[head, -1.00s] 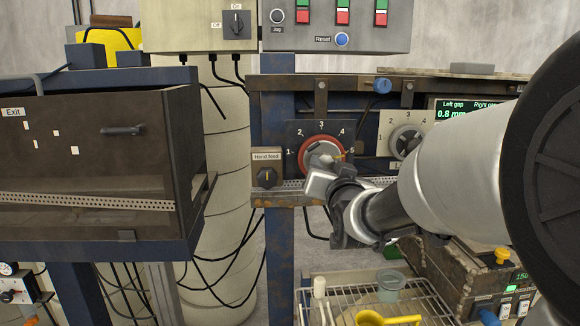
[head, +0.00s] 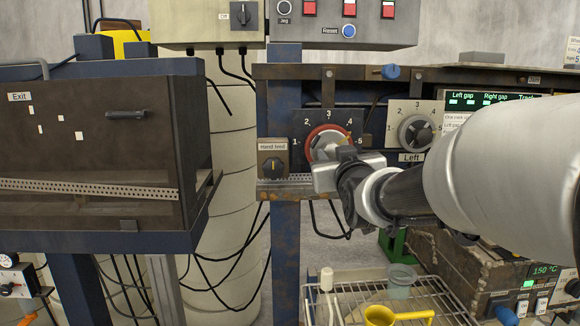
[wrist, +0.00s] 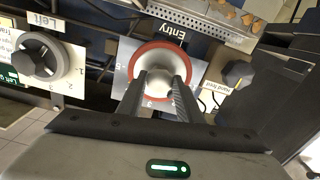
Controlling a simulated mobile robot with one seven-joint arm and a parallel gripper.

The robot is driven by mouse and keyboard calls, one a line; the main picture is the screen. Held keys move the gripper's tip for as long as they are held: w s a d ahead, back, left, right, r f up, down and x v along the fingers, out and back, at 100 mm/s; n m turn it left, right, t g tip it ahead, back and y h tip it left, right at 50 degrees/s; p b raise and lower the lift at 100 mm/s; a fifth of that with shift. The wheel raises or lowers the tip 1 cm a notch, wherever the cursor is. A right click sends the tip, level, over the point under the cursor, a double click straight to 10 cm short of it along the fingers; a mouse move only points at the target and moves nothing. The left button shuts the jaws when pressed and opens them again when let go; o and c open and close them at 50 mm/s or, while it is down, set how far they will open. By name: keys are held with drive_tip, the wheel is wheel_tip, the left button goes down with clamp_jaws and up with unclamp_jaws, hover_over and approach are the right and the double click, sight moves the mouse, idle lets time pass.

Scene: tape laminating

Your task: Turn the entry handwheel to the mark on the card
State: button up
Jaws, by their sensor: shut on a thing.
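The entry handwheel (head: 316,136) has a red rim and a pale hub, in front of a dark plate numbered 1 to 5. It also shows in the wrist view (wrist: 133,65), beside the label "Entry". My gripper (wrist: 160,77) is shut on the wheel's hub, one finger on each side. In the head view my gripper (head: 330,158) hides the lower part of the wheel. A yellowish mark shows at the wheel's right side, near 4 and 5. A white card (head: 453,121) with small print is partly hidden by my arm; its text is too small to read fully.
A second grey handwheel (head: 416,132) marked "Left" is close on the right. The hand feed knob (head: 273,165) is close on the left. A wire rack (head: 318,292) with a yellow cup (head: 398,315) stands below. The exit housing (head: 90,150) is at left.

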drive_tip(key=shift+n+b, duration=1)
drive_tip(key=shift+n, duration=0.3)
drive_tip(key=o, duration=1)
drive_tip(key=shift+o, duration=0.2)
drive_tip(key=s, duration=1.7)
drive_tip(key=shift+s+p, duration=0.25)
drive_tip(key=shift+p, duration=0.15)
